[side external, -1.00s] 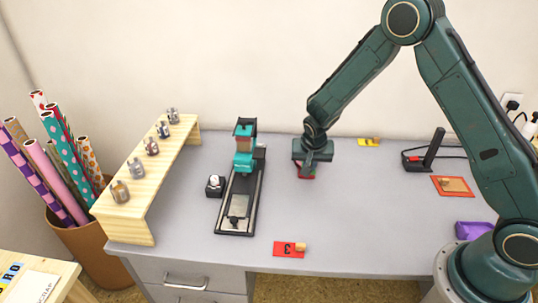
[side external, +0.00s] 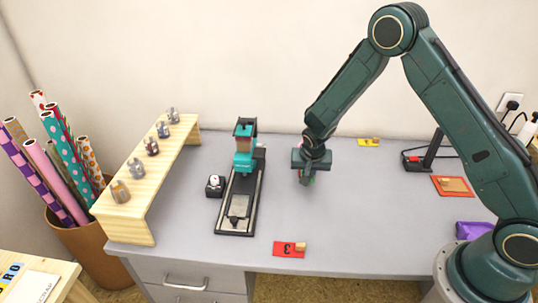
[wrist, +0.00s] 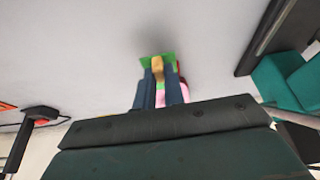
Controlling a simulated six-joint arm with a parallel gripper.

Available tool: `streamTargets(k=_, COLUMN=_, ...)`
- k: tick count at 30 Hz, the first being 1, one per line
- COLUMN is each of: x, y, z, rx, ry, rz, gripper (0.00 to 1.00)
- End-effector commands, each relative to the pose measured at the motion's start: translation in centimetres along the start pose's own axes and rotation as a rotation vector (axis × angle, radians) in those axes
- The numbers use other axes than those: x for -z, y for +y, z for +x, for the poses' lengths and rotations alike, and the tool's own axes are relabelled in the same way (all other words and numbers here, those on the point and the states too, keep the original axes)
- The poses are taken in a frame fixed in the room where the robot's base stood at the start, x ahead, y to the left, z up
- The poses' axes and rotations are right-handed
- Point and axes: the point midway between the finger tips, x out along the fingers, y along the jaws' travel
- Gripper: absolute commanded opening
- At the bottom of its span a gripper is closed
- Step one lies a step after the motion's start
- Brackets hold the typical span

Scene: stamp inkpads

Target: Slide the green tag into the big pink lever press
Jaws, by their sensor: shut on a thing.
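The green tag (wrist: 148,66) with its wooden knob (wrist: 157,67) shows between the fingertips of my gripper (wrist: 160,82) in the wrist view. My gripper is shut on it. In the side view my gripper (side external: 309,176) hangs over the grey table, right of the teal press, and mostly hides the tag. A pink part (wrist: 173,94) with a dark red edge shows just behind the fingers in the wrist view; most of it is hidden and I cannot tell whether it is a press. The lever press plainly in view (side external: 245,150) is teal on a black base, not pink.
A small black stamp (side external: 215,185) stands left of the teal press. A red tag (side external: 287,249) lies at the front edge, a yellow tag (side external: 368,142) at the back. An orange pad (side external: 453,186), a black stand (side external: 434,150) and a purple piece (side external: 475,230) are at right.

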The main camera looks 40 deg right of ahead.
Motion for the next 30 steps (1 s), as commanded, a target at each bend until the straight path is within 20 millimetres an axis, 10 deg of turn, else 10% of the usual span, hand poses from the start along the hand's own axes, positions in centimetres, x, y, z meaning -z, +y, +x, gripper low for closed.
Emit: streamTargets(k=30, x=0.1, y=0.0, z=2.7, rx=0.000, ry=0.000, rz=0.001, gripper=0.00)
